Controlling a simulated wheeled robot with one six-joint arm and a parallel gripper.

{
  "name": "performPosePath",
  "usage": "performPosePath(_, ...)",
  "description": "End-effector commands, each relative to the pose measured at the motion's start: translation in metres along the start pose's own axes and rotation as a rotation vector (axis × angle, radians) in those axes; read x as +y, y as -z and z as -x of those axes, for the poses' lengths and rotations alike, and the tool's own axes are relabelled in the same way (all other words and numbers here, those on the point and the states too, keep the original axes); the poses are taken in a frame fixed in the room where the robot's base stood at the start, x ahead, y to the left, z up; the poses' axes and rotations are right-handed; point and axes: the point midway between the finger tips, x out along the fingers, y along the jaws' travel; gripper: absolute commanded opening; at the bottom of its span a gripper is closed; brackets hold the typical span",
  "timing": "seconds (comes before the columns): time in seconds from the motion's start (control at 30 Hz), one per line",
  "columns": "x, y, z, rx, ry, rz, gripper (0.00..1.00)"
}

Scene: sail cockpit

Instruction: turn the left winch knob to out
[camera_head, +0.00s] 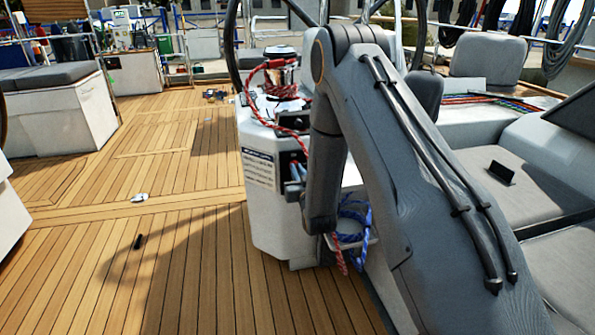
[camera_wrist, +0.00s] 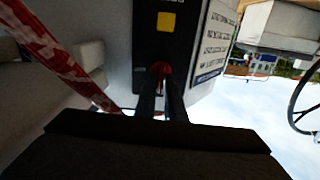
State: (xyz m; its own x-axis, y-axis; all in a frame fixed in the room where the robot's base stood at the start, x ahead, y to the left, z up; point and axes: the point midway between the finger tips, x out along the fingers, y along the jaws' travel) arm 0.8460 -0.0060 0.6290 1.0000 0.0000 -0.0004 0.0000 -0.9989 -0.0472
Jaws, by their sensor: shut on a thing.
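A small red knob (camera_wrist: 160,68) sits on a black panel (camera_wrist: 150,40) in the wrist view. My gripper (camera_wrist: 161,84) is shut on this knob, with one dark finger on each side of it. The fingers hide much of the knob, and I cannot read its setting. In the head view the black panel (camera_head: 291,160) is on the side of the white winch console (camera_head: 262,215), and my gripper (camera_head: 294,188) is at it, partly hidden by my arm.
A yellow square (camera_wrist: 166,22) is on the panel above the knob. A red and white rope (camera_wrist: 50,55) hangs close on the left in the wrist view. Blue rope (camera_head: 352,222) hangs beside the console. The wooden deck (camera_head: 130,230) to the left is mostly clear.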

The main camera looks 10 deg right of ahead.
Motion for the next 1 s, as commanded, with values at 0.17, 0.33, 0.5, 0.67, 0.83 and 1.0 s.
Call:
performPosePath(0.17, 0.0007, 0.0009, 0.0001, 0.001, 0.0, -0.099, 0.0)
performPosePath(0.33, 0.0017, 0.0012, 0.0, 0.001, 0.0, -0.241, 0.0)
performPosePath(0.5, 0.0027, 0.0003, 0.0004, 0.0, 0.0, -0.403, 0.0)
performPosePath(0.67, 0.0037, 0.0002, 0.0002, 0.001, 0.001, -0.555, 0.0)
performPosePath(0.83, 0.0047, -0.0005, 0.0, 0.001, 0.001, -0.717, 0.0)
performPosePath(1.0, 0.0057, -0.0017, 0.0003, 0.001, 0.0, -0.879, 0.0)
